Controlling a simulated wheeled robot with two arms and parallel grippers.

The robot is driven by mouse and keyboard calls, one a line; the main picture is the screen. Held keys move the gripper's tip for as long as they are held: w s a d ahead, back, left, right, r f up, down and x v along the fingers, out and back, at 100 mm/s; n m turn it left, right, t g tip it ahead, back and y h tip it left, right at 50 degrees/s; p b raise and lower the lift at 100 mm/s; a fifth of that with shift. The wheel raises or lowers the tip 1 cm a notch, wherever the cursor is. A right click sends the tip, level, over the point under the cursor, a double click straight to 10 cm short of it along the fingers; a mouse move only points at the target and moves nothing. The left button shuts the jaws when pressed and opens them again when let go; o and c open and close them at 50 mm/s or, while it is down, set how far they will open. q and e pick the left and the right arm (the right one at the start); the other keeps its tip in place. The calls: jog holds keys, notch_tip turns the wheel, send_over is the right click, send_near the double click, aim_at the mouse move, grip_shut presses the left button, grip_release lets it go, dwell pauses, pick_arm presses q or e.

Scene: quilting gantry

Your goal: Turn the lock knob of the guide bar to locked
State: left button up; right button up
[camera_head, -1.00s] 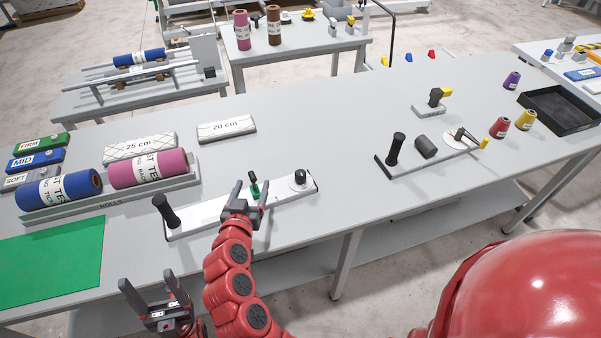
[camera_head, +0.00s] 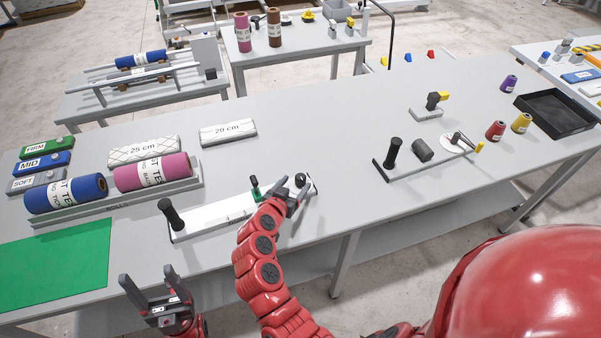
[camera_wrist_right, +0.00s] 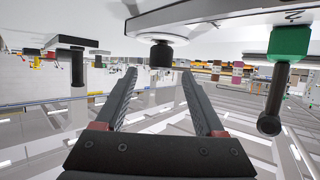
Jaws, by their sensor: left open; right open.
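A long white bar (camera_head: 215,213) lies on the grey table, with a black upright handle (camera_head: 171,214) at its left end. My right gripper (camera_head: 294,198) is open and empty, just on the near side of the black knob. In the right wrist view, the knob (camera_wrist_right: 160,55) shows beyond and between the open fingers (camera_wrist_right: 160,95), apart from them. The green block (camera_wrist_right: 288,42) is to the right there. My left gripper (camera_head: 152,290) is open and empty near the table's front edge.
A second bar (camera_head: 430,162) with a black handle, a dark cylinder and a pale disc lies to the right. Blue and pink rolls (camera_head: 155,172) lie on a rack at left. A green sheet (camera_head: 55,268) covers the front left. The table between the bars is clear.

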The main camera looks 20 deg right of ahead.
aim_at(300, 178)
jog(key=p+x, duration=0.1)
jog(key=x, duration=0.3)
jog(key=shift+w+d, duration=0.2)
jog(key=shift+w, duration=0.15)
jog(key=shift+w+d+f, duration=0.15)
jog(key=shift+f, duration=0.05)
grip_shut()
